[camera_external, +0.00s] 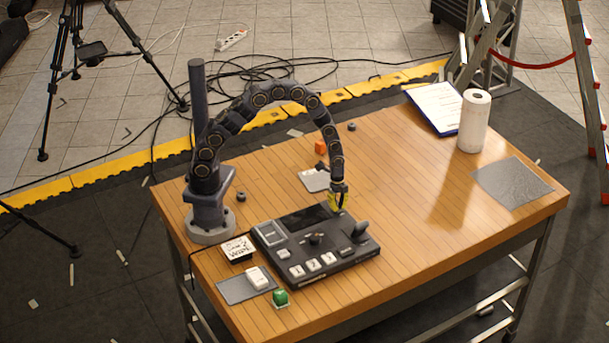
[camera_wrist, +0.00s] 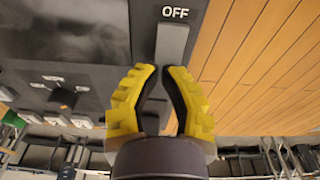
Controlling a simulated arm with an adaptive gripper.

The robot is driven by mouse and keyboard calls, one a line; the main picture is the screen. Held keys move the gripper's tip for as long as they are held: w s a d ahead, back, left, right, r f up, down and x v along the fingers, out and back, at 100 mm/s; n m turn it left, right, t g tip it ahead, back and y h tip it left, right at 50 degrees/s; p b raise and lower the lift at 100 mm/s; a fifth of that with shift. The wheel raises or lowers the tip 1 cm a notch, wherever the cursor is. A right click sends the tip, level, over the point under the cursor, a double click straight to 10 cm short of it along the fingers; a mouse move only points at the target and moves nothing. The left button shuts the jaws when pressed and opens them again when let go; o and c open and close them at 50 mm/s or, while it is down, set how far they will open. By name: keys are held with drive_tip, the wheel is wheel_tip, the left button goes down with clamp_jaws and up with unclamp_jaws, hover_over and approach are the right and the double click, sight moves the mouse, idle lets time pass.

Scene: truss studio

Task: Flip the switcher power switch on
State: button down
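The switcher (camera_external: 290,262) is a dark console on the wooden table, with white buttons, a screen and a grey handle. My gripper (camera_external: 338,203), with yellow fingers, is low at the console's far right edge. In the wrist view its two fingertips (camera_wrist: 162,69) are close together with a narrow gap. A grey bar-shaped piece (camera_wrist: 173,42), seemingly the power switch, lies just beyond the tips, below a white "OFF" label (camera_wrist: 175,12). Whether the tips touch it, I cannot tell. In the external view my gripper hides this spot.
A paper roll (camera_external: 474,122) and clipboard (camera_external: 435,107) stand and lie farther right.

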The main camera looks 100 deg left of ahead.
drive_tip(key=shift+f, duration=0.1)
drive_tip(key=shift+w+d+f, duration=0.1)
drive_tip(key=shift+f, duration=0.25)
drive_tip(key=shift+r, duration=0.1)
drive_tip(key=shift+r, duration=0.7)
wheel_tip(320, 180, up, 14)
drive_tip(key=w+d, duration=0.1)
idle(0.5)
